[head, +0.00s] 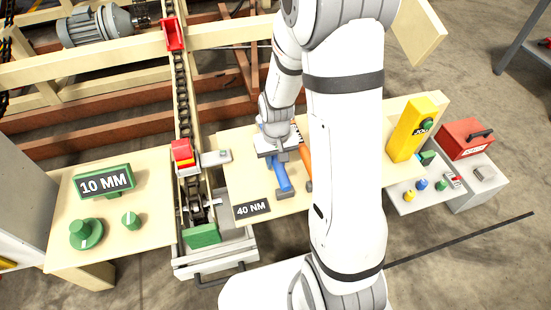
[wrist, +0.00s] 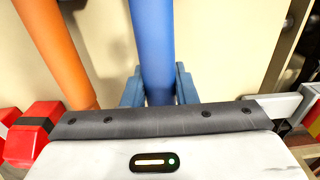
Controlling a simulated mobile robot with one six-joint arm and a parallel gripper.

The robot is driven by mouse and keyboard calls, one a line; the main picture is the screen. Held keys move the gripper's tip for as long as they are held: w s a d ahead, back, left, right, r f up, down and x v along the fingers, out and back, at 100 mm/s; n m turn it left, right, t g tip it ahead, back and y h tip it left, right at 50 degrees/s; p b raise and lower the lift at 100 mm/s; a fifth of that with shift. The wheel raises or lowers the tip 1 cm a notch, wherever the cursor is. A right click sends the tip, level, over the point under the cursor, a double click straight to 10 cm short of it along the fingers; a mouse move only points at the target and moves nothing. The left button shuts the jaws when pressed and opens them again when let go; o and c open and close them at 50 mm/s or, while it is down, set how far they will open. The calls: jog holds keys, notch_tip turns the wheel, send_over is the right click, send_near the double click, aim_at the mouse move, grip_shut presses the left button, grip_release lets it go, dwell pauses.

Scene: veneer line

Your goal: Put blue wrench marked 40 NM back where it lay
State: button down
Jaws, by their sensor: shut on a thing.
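The blue wrench (head: 282,178) is at the pale wooden table (head: 236,170), its handle pointing toward the front. A dark plate reading 40 NM (head: 252,209) lies just left of the handle's near end. My gripper (head: 280,155) is shut on the blue wrench, and the gripper covers its far part. In the wrist view, the blue shaft (wrist: 153,45) runs between my two fingers (wrist: 158,92). I cannot tell whether the wrench touches the table.
An orange wrench (head: 306,168) lies close on the right and shows in the wrist view (wrist: 55,50) on the left. A chain conveyor (head: 184,110) runs left of the table. A yellow post (head: 410,130) and a red box (head: 464,137) stand right.

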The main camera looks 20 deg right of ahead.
jog(key=shift+f+b, duration=0.45)
jog(key=shift+f, duration=0.1)
jog(key=c, duration=1.1)
grip_release()
jog(key=shift+r, duration=0.1)
jog(key=shift+r+p, duration=3.1)
jog(key=shift+r, duration=0.85)
jog(key=shift+r, duration=0.4)
jog(key=s+r+p, duration=0.3)
jog(key=s+r, duration=0.1)
jog(key=r, duration=0.5)
jog(key=s+r+t+p, duration=0.1)
jog(key=s+r+p, duration=0.2)
jog(key=r, duration=0.6)
jog(key=s+r+t+p, duration=0.1)
jog(key=s+r+p, duration=0.2)
jog(key=s+r, duration=0.4)
notch_tip(320, 180, up, 2)
jog(key=shift+r, duration=0.2)
